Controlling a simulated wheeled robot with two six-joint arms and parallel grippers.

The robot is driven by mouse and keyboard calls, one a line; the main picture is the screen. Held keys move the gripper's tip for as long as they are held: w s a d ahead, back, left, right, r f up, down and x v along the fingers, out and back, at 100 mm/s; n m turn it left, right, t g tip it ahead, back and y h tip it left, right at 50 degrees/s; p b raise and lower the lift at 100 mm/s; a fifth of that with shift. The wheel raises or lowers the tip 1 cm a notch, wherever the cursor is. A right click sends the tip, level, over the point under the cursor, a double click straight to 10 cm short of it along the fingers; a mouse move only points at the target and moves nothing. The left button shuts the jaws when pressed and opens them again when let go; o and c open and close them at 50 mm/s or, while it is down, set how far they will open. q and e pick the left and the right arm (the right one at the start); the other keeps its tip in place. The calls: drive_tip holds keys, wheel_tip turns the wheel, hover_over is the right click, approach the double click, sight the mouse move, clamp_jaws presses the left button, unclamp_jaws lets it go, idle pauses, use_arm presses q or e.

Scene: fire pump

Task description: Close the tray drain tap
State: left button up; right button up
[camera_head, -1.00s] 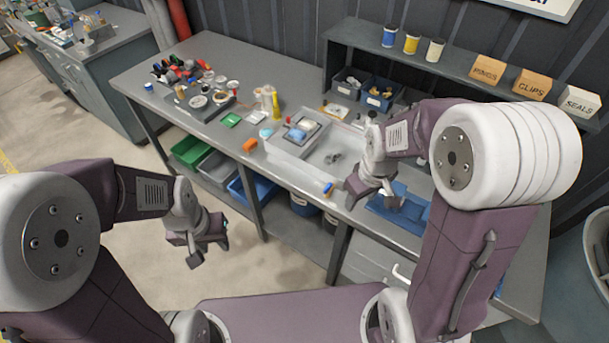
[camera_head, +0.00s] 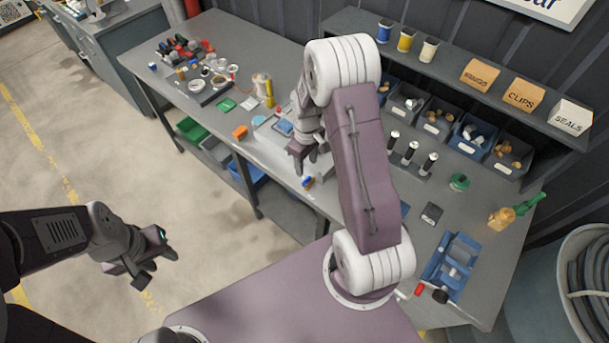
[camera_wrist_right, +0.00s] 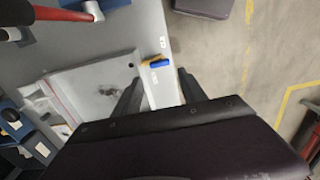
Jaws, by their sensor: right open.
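The tray drain tap (camera_head: 308,182) has a blue handle and an orange-yellow body. It sits at the front edge of the bench by the grey tray (camera_head: 262,150). In the right wrist view the tap (camera_wrist_right: 157,62) lies just beyond the fingertips, roughly in line with the gap between them. My right gripper (camera_head: 304,158) is open and empty, above the tray's front side; its two dark fingers show in the wrist view (camera_wrist_right: 159,77). The fingers appear apart from the tap. My left gripper (camera_head: 140,268) hangs over the floor, away from the bench; its opening is unclear.
Bins (camera_head: 470,135) and a shelf (camera_head: 450,70) line the back. The floor (camera_head: 130,150) in front is open.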

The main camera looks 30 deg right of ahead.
sight(307, 179)
wheel_tip(307, 179, down, 8)
drive_tip(key=shift+f+p, duration=0.2)
drive_tip(key=shift+p, duration=0.75)
clamp_jaws()
